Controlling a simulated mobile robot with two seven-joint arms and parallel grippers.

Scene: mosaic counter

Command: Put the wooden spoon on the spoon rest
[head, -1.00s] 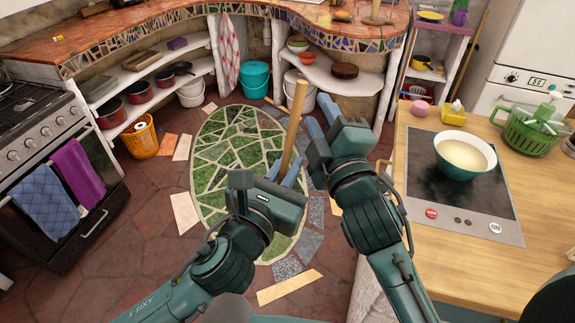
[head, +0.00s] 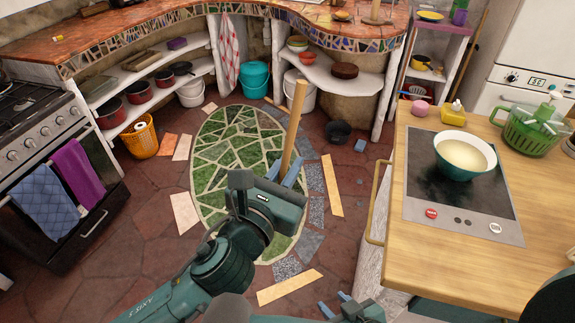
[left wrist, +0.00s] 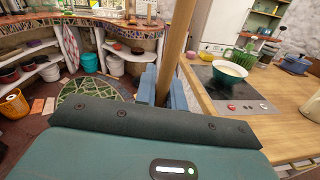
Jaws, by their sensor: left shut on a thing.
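The wooden spoon (head: 294,125) shows as a long, pale, nearly upright stick, leaning a little right at the top. My left gripper (head: 285,175) is shut on it near its lower visible part, above the floor and left of the wooden table. In the left wrist view the stick (left wrist: 178,45) rises from between the blue fingers (left wrist: 163,95). Its lower end is hidden behind the gripper. My right gripper (head: 336,303) is low at the bottom edge, its two blue fingertips apart with nothing seen between them. I cannot make out a spoon rest in either view.
The wooden table (head: 400,265) at the right carries a black hob (head: 425,180) with a green bowl (head: 464,157) of pale contents, a green strainer (head: 532,132) and a yellow dispenser (head: 454,113). The table's front left is bare. A stove (head: 70,165) stands far left.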

